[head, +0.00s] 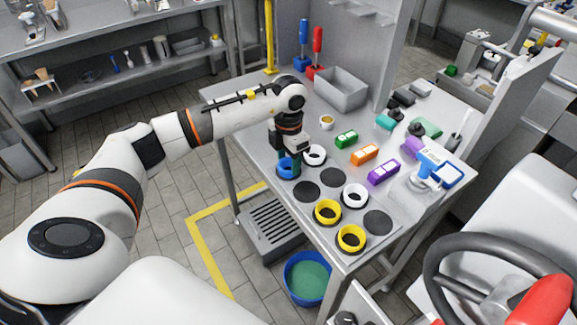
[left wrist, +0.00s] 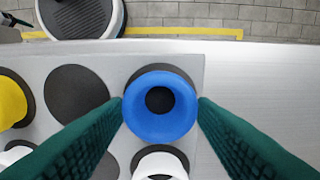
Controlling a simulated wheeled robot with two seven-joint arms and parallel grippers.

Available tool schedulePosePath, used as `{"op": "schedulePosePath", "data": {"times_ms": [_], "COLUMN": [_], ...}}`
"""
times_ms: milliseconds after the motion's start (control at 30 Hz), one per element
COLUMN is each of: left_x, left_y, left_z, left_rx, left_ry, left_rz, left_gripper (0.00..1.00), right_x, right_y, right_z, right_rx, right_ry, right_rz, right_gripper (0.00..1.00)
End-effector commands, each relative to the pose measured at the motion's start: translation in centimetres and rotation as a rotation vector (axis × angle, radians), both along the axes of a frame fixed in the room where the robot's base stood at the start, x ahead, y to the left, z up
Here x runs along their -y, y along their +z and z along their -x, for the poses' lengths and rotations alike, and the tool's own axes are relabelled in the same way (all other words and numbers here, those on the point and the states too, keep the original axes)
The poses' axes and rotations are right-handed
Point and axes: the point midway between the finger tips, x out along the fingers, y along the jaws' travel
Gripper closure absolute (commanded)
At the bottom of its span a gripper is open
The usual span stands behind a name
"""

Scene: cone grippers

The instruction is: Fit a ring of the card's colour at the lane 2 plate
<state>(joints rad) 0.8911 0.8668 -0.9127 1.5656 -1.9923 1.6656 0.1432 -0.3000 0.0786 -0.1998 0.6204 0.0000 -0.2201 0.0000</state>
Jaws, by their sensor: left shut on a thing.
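A blue ring (left wrist: 160,127) is between the two green fingers of my left gripper (left wrist: 160,108), which touch it on both sides. The ring also shows in the head view (head: 286,171), under my left gripper (head: 289,161). It is over a dark round plate (left wrist: 140,75) at the near-left corner of the plate group; I cannot tell whether it rests on it or is slightly raised. White rings (head: 315,152) (head: 354,190) and yellow rings (head: 327,206) (head: 350,232) sit on other plates. Plates (head: 305,191) (head: 331,177) (head: 377,222) are bare. I cannot make out which object is the card. My right gripper is not in view.
Green (head: 346,139), orange (head: 364,155) and purple (head: 383,172) blocks lie behind the plates. A blue-and-white device (head: 430,166) stands at the right. A grey bin (head: 341,90) is at the back. A blue tub (head: 306,278) is on the floor by the table (head: 250,137).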

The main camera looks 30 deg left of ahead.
Motion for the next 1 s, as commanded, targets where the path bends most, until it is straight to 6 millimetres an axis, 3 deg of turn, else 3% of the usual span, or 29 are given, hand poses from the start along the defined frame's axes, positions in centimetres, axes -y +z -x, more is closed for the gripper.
{"op": "schedulePosePath", "data": {"times_ms": [1000], "left_x": [0.0], "left_y": [5.0], "left_z": [0.0], "left_rx": [0.001], "left_ry": [0.0], "left_rz": [0.0], "left_gripper": [0.61], "right_x": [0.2], "right_y": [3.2], "right_z": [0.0], "right_rx": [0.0], "right_ry": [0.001], "right_rz": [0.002], "right_gripper": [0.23]}}
